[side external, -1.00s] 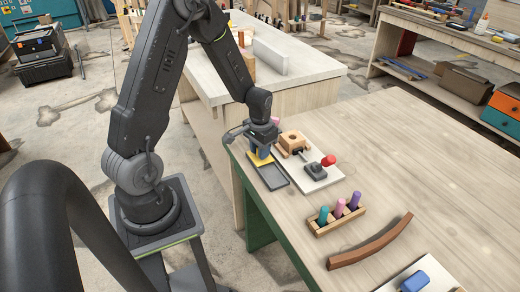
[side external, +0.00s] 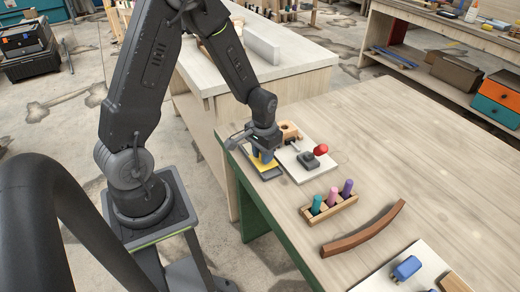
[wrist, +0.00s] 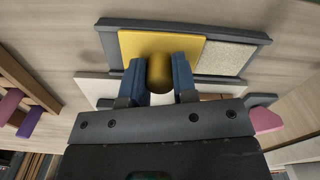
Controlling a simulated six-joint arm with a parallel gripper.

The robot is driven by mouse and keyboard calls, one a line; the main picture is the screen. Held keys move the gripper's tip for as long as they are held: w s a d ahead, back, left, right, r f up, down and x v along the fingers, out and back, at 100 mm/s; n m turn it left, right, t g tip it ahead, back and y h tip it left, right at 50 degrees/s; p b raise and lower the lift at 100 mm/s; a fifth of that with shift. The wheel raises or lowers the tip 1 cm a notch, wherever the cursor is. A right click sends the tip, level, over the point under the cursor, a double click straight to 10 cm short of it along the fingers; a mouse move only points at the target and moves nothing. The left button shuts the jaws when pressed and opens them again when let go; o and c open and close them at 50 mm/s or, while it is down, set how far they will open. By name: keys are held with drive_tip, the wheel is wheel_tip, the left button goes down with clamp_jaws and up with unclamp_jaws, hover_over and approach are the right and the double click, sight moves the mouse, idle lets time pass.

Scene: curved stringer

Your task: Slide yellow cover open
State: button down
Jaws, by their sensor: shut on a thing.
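The yellow cover (wrist: 190,48) lies in a dark grey frame (wrist: 103,45) on the table's left end. In the wrist view it fills the left and middle of the frame, and a speckled pale panel (wrist: 225,57) shows to its right. My gripper (wrist: 159,72) has its blue fingers shut on the cover's yellow knob (wrist: 159,75), one finger on each side. In the side view my gripper (side external: 262,155) stands over the cover (side external: 264,165), which shows beneath the fingers. The gripper hides part of the frame.
A white board beside the frame carries a wooden block (side external: 289,131) and a red-knobbed lever (side external: 320,150).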

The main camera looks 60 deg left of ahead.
drive_tip(key=c, duration=0.9)
unclamp_jaws()
drive_tip(key=shift+r, duration=0.1)
wheel_tip(320, 180, up, 14)
drive_tip(key=s+d+r+m+t, duration=0.3)
drive_tip(key=s+d+r+t, duration=0.2)
drive_tip(key=s+d+r, duration=0.5)
drive_tip(key=s+r, duration=0.1)
drive_tip(key=s, duration=0.2)
drive_tip(key=shift+d+t, duration=0.2)
drive_tip(key=shift+t, duration=0.1)
